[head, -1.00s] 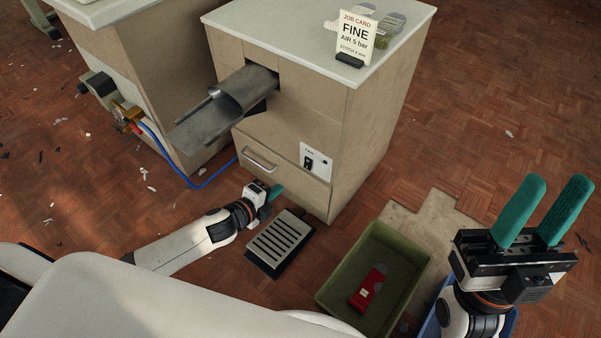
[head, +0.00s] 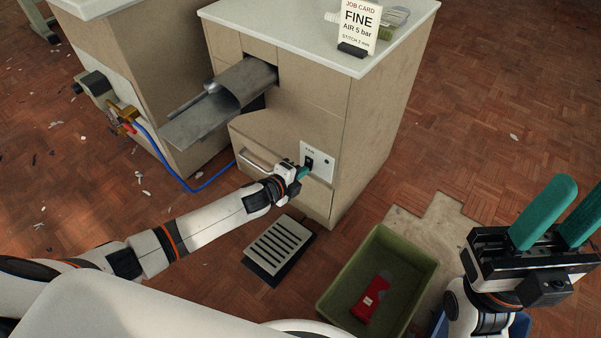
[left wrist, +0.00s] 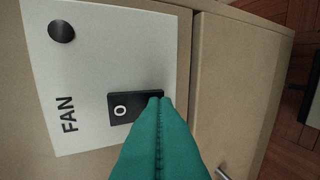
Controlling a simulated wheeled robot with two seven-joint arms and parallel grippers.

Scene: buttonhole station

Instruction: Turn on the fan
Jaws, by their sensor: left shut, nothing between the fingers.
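The white fan switch plate (head: 326,169) is on the front of the beige cabinet. It carries a black rocker switch (head: 309,161). In the left wrist view the plate (left wrist: 95,60) reads FAN, and an O mark shows on one end of the black rocker (left wrist: 120,108). A round black knob or cap (left wrist: 61,31) is on the same plate. My left gripper (head: 304,172) is shut and empty, its teal fingertips (left wrist: 160,101) over the rocker's other end, which they hide. I cannot tell whether they touch it. My right gripper (head: 578,195) is open and empty at the right.
A drawer handle (head: 255,160) and a metal chute (head: 222,100) stick out of the cabinet front. A grey pedal (head: 280,247) lies on the floor below. A green bin (head: 340,285) holds a red object (head: 371,298). A job card (head: 357,25) stands on the cabinet top.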

